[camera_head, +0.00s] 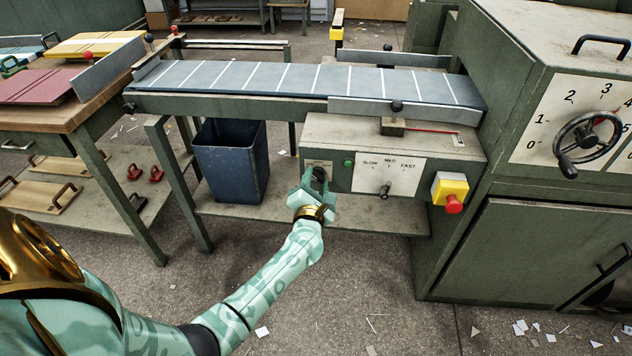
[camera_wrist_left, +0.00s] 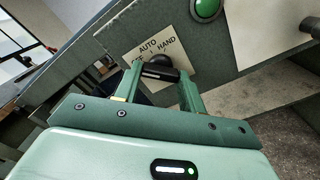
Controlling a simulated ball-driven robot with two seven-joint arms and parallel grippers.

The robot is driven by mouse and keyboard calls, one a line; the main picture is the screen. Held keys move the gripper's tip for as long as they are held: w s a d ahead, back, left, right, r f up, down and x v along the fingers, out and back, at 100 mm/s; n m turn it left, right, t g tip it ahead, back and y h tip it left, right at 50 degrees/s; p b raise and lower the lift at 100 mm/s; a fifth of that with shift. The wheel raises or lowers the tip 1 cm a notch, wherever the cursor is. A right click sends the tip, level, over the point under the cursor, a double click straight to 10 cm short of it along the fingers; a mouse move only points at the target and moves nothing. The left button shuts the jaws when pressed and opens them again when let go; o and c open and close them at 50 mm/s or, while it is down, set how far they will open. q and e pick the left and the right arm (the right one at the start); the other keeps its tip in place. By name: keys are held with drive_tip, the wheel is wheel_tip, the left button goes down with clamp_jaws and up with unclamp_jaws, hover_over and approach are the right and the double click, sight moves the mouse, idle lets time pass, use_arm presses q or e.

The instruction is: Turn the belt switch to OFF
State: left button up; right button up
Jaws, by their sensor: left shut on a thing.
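The belt switch is a black knob (camera_wrist_left: 161,60) on a pale plate (camera_wrist_left: 133,50) lettered AUTO and HAND; other lettering is partly covered. The plate sits at the left end of the grey-green control box (camera_head: 398,147) under the conveyor belt (camera_head: 300,79). My left gripper (camera_head: 317,174) is at this plate, with its fingers closed on the knob; it also shows in the left wrist view (camera_wrist_left: 158,80). The fingers hide part of the knob, and I cannot tell which position it points to. My right gripper is out of view.
A blue bin (camera_head: 231,165) stands left of my gripper. The floor in front is mostly clear, with scattered scraps.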

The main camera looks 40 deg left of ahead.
use_arm(q)
drive_tip(key=shift+s+f, duration=0.1)
drive_tip(key=shift+f, duration=0.1)
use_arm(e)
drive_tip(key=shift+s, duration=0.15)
use_arm(q)
drive_tip(key=o, duration=0.9)
drive_tip(key=shift+o, duration=0.4)
drive_tip(key=shift+r, duration=0.1)
drive_tip(key=shift+d, duration=0.1)
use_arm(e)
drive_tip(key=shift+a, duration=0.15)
use_arm(q)
drive_tip(key=shift+s+d+r, duration=0.1)
drive_tip(key=shift+s+d, duration=0.1)
drive_tip(key=shift+s, duration=0.2)
drive_tip(key=p+v, duration=0.4)
drive_tip(key=v, duration=1.1)
drive_tip(key=shift+s, duration=0.2)
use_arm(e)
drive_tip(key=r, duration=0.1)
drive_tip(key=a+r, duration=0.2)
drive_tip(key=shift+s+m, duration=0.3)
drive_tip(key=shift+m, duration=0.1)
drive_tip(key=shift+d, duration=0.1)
